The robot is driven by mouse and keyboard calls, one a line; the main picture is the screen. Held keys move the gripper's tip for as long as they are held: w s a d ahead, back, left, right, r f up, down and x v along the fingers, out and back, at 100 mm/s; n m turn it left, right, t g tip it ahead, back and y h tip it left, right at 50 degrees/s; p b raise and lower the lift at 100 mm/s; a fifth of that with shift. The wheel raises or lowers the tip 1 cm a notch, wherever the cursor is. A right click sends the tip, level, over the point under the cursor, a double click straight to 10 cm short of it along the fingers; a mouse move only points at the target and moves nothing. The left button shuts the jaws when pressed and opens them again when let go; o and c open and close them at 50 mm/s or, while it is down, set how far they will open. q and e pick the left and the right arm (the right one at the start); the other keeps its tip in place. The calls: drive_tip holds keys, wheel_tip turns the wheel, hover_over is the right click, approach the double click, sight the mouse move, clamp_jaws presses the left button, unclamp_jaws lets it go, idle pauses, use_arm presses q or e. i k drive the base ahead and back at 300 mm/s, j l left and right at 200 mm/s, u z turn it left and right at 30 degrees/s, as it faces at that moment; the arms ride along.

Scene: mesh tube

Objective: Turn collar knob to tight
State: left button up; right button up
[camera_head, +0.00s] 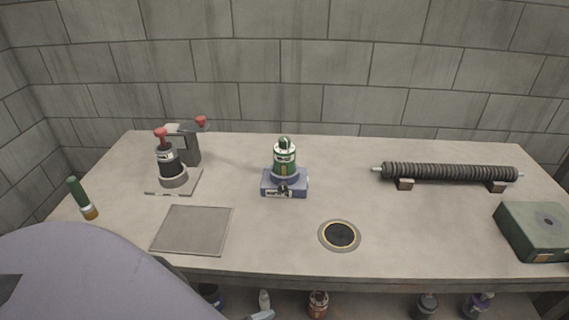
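A green and white cylindrical device (285,158) stands upright in a blue-grey square base (298,187) near the middle of the table. A small dark knob (283,189) shows on the front face of this base, with a pale label beside it. The label is too small to read, and I cannot tell the knob's setting. This may be the collar knob. Neither of my grippers is in view, and nothing touches the device or its base.
On the table (270,255) are a black red-topped device (171,160), a grey bracket (192,147), a green tube (78,190), a flat plate (193,230), a round port (340,235), a ribbed rod (450,172) and a green box (537,232). The front left corner is hidden.

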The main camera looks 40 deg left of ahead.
sight(283, 187)
drive_tip(key=u, duration=1.15)
drive_tip(key=k+j, duration=0.15)
drive_tip(key=j, duration=0.2)
drive_tip(key=k+j, duration=0.15)
drive_tip(key=j, duration=0.25)
drive_tip(key=z, duration=0.05)
